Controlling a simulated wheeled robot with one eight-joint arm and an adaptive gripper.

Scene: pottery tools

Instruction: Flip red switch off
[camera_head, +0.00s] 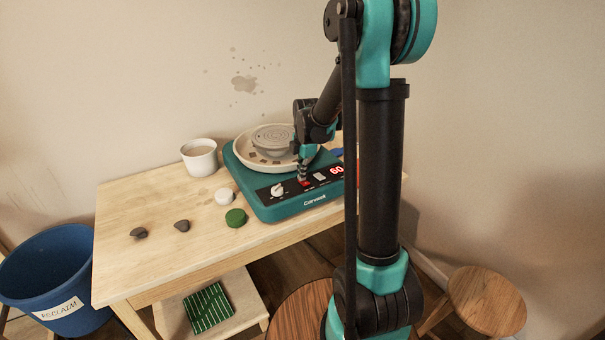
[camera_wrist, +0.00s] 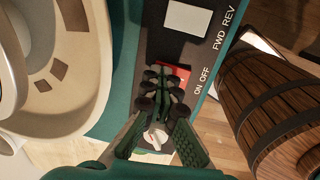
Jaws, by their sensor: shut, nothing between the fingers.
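The red switch (camera_wrist: 179,71) is on the black control panel of the teal pottery wheel (camera_head: 290,209). "ON OFF" is printed beside it. In the head view a bit of the red switch (camera_head: 308,184) shows at my fingertips. My gripper (camera_wrist: 165,88) is shut and empty, its fingers over the switch and hiding much of it. In the head view my gripper (camera_head: 303,179) points down at the panel. I cannot tell whether the fingertips touch the switch or which way it is tipped. The panel display (camera_head: 337,169) reads a lit red 60.
A white knob (camera_head: 278,189) and a white FWD/REV switch (camera_head: 320,176) flank the red switch. The pale splash pan (camera_head: 249,159) is behind. A green disc (camera_head: 236,218) and white cup (camera_head: 199,158) are left.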

